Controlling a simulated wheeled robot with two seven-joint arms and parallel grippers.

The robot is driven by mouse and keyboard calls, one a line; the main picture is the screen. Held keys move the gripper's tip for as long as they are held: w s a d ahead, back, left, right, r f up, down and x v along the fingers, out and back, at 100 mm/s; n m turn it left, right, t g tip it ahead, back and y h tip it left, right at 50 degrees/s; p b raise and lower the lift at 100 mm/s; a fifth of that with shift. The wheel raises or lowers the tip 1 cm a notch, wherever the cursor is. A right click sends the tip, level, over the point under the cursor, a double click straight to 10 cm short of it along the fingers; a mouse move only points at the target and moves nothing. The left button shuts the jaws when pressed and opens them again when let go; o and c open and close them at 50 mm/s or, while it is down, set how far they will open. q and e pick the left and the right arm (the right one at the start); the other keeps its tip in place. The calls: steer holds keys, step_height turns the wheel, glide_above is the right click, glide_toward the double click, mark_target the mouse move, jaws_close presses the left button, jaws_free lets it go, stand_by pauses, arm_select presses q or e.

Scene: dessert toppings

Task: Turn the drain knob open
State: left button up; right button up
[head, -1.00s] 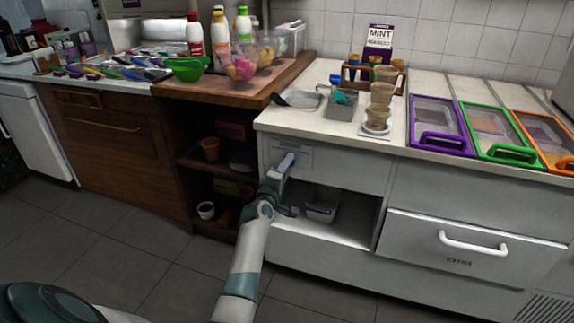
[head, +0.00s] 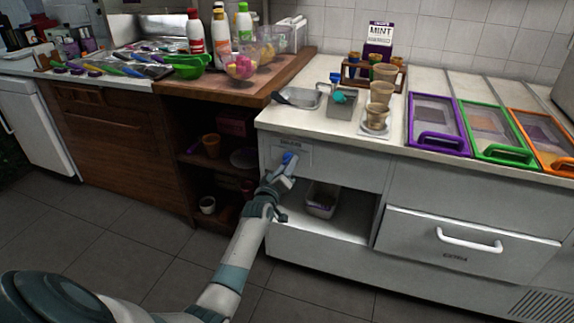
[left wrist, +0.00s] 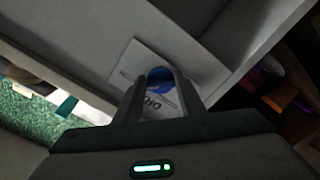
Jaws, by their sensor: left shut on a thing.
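The blue drain knob (head: 289,158) is on the front panel of the white counter, beneath the worktop. A pale printed label (head: 304,150) is around it. My left gripper (head: 287,165) reaches up to the knob from below and is shut on it. In the left wrist view the knob (left wrist: 160,75) shows as a blue round shape between the two fingertips (left wrist: 160,84). The label (left wrist: 130,62) lies tilted behind it, with the letters "DR" readable. The fingers hide part of the knob, so I cannot tell its exact setting. My right gripper is not in view.
Below the knob is an open shelf with a white container (head: 321,200). Dark wooden shelves (head: 215,165) are to the left, and a white drawer (head: 465,240) is at the right. Cups (head: 381,93) and metal trays (head: 298,97) stand on the worktop above.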

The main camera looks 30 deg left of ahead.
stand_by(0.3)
arm_select(q)
steer(key=o, duration=1)
steer(key=shift+o, duration=0.2)
steer(key=shift+s, duration=0.1)
steer(key=p+v, duration=0.1)
steer(key=v, duration=1.6)
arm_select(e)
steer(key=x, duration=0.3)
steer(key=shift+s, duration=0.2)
arm_select(q)
steer(key=shift+s+a+f, duration=0.1)
